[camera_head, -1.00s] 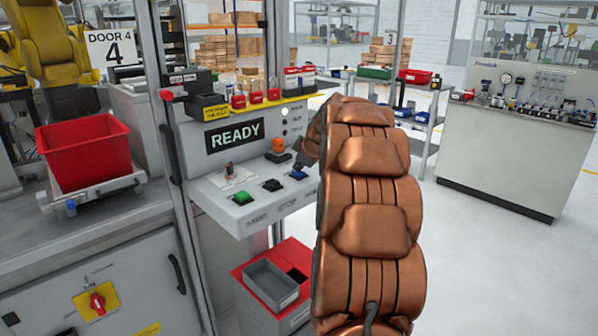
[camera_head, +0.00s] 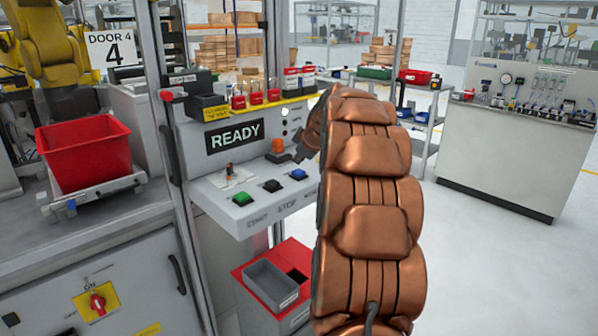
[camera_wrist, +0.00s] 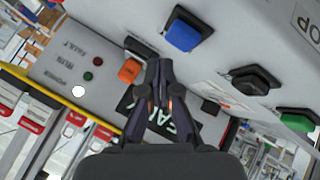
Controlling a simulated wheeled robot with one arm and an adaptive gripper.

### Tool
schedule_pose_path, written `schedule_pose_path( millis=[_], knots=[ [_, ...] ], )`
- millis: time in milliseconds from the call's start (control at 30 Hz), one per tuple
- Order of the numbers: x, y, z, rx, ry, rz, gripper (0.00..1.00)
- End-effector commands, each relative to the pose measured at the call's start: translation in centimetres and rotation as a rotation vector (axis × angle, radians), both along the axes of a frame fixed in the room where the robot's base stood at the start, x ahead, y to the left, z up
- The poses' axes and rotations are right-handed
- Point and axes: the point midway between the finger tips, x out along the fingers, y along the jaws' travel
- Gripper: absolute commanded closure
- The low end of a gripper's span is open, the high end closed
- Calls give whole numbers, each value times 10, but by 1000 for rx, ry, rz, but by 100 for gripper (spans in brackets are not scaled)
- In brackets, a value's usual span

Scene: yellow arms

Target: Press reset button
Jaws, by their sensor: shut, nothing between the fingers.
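The blue button (camera_head: 298,174) is the rightmost of a row on the sloped grey control panel (camera_head: 222,208). It also shows in the wrist view (camera_wrist: 187,32), large and near the top. Its label is hidden behind my arm in the head view, so I cannot read it. My gripper (camera_head: 301,156) is above the blue button and apart from it. In the wrist view my gripper (camera_wrist: 160,64) has its fingertips together with nothing between them. The display (camera_head: 235,135) reads READY.
A black button (camera_head: 272,185) marked STOP and a green button (camera_head: 242,198) marked START sit left of the blue one. A red bin (camera_head: 85,153) stands at left.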

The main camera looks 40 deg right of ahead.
Motion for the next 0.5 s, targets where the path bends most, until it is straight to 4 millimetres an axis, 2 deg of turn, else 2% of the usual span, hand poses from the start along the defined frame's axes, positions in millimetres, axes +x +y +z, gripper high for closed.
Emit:
schedule_pose_path(
  millis=[500],
  knots=[
    [0, 0, 41, -2, -2, 0, 100]
  ],
)
